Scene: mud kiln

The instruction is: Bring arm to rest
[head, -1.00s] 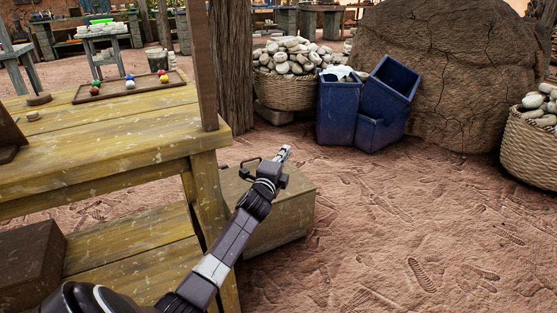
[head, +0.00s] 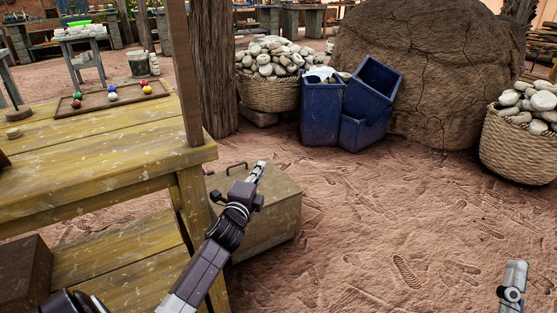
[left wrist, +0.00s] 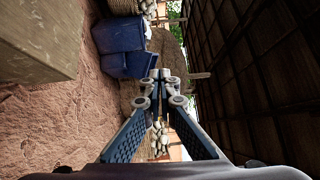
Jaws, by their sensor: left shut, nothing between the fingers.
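My left gripper (head: 258,171) is at the end of my left arm, which reaches in from the bottom left in the head view. It is in front of a wooden box (head: 270,222) on the ground in the picture, beside the table leg. In the left wrist view my left gripper (left wrist: 160,76) has its fingers together, with nothing between them.
A worn wooden table (head: 110,160) stands at left, with a tray (head: 130,99) of coloured balls. Blue bins (head: 320,115) and a basket of stones (head: 272,95) stand behind. Another stone basket (head: 515,148) is at right. The dirt floor (head: 400,220) between is open.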

